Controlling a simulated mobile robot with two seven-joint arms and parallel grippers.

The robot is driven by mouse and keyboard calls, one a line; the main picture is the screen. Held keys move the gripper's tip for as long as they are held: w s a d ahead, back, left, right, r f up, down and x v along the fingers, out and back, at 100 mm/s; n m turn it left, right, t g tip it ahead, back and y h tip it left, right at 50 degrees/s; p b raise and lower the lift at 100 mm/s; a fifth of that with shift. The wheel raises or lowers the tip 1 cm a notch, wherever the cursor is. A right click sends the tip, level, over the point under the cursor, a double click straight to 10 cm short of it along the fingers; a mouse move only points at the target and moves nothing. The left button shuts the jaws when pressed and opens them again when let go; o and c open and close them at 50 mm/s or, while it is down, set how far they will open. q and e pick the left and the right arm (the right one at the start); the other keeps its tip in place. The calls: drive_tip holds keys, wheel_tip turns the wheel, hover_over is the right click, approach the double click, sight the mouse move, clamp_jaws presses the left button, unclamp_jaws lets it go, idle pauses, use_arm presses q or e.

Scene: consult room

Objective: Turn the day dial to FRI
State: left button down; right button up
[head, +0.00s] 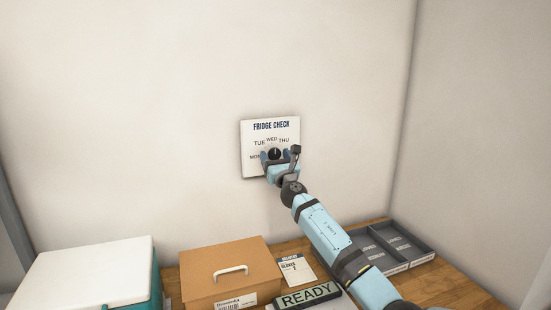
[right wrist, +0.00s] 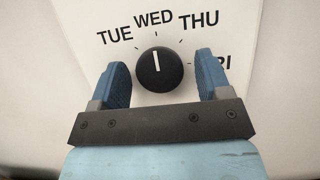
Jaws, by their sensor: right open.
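The black day dial (right wrist: 160,70) sits on a white wall panel headed "FRIDGE CHECK" (head: 271,126). In the right wrist view its white pointer line stands straight up, toward WED. TUE is to the left, THU to the right, and FRI, partly covered by a fingertip, lower right. The dial also shows in the head view (head: 274,153). My right gripper (right wrist: 163,75) is open, with one blue finger on each side of the dial and visible gaps between fingers and dial. Whether the fingers reach to the dial's depth I cannot tell. My left gripper is not in view.
On the wooden counter below stand a white-lidded teal box (head: 85,272), a brown box with a handle (head: 230,270), a READY sign (head: 307,296), a card (head: 297,270) and a grey divided tray (head: 396,244). The wall around the panel is bare.

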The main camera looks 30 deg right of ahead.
drive_tip(key=c, duration=0.9)
